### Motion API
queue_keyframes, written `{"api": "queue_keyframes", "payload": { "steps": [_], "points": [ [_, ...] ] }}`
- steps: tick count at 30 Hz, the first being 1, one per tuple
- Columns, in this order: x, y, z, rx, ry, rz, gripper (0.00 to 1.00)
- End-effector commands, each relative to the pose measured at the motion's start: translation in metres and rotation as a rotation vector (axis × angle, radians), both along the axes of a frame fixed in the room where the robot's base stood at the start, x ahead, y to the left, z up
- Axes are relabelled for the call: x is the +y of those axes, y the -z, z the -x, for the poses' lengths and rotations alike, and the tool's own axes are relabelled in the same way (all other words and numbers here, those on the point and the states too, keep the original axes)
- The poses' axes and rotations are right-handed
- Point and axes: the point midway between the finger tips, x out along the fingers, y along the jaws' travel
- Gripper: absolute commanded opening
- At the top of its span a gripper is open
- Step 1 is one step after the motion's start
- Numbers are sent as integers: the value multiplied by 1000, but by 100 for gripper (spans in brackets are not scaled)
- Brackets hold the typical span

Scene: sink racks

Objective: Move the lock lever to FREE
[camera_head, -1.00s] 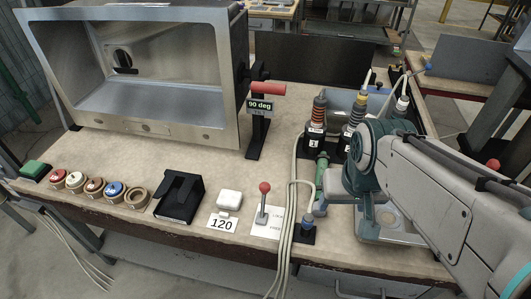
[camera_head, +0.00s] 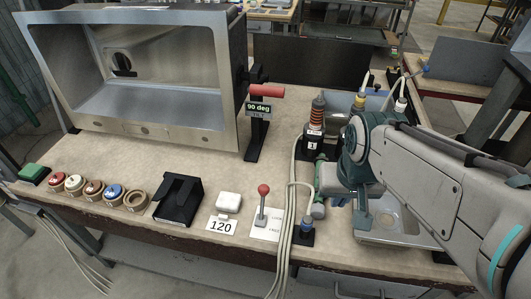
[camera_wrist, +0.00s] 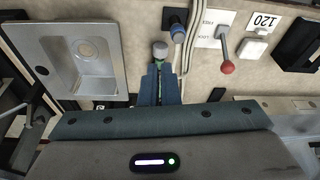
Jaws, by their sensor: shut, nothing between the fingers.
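The lock lever (camera_head: 263,205) has a red ball knob on a thin grey stem and stands on a white plate (camera_head: 268,227) marked LOCK and FREE. In the wrist view the lever's knob (camera_wrist: 227,67) shows past the LOCK word, away from FREE; the stem leans that way. My gripper (camera_head: 362,222) points down over the sink area, to the right of the lever and apart from it. In the wrist view my gripper's fingers (camera_wrist: 160,78) are together and empty, left of the lever. The exact fingertip height is unclear.
Cables and a blue-topped connector (camera_head: 307,228) stand between my gripper and the lever. A green bottle-like part (camera_head: 319,205) lies nearby. A white block (camera_head: 228,202) and 120 card (camera_head: 220,226) are left of the lever. The metal sink (camera_head: 395,225) lies below the arm.

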Motion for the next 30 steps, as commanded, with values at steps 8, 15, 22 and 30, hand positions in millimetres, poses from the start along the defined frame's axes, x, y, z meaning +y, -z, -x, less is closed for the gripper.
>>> {"api": "queue_keyframes", "payload": {
  "steps": [8,15,22,30],
  "points": [
    [33,-7,-74,73,105,-38,0],
    [75,10,-138,126,215,-26,0],
    [117,36,-183,147,305,11,0],
    [137,54,-200,147,349,33,0]
  ]
}}
